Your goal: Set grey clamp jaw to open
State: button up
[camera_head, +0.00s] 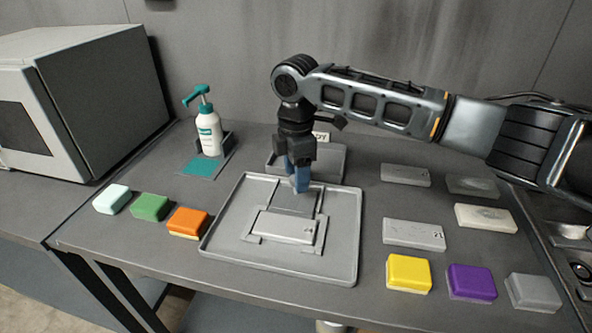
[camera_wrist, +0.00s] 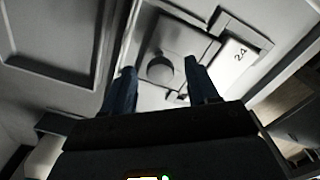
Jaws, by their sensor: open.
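The grey clamp jaw appears to be the flat plate (camera_head: 292,200) behind the grey block in the shallow grey tray (camera_head: 222,240). In the wrist view the plate (camera_wrist: 190,40) carries a round knob (camera_wrist: 160,68). A grey block (camera_head: 284,227) lies in front of it between corner brackets; in the wrist view it is marked 24 (camera_wrist: 236,58). I cannot tell whether the jaw touches the block. My gripper (camera_head: 300,183) points down over the jaw. In the wrist view its blue fingers (camera_wrist: 160,85) are apart, with the knob seen between and beyond them, not gripped.
A smaller tray (camera_head: 328,160) stands behind. Several pale blocks (camera_head: 414,234) lie right, with yellow (camera_head: 409,273), purple (camera_head: 471,282) and grey (camera_head: 533,292) sponge-like blocks in front. Mint, green and orange (camera_head: 187,221) ones lie left. A pump bottle (camera_head: 209,130) stands back left.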

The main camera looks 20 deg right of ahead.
grip_shut()
dwell(0.5)
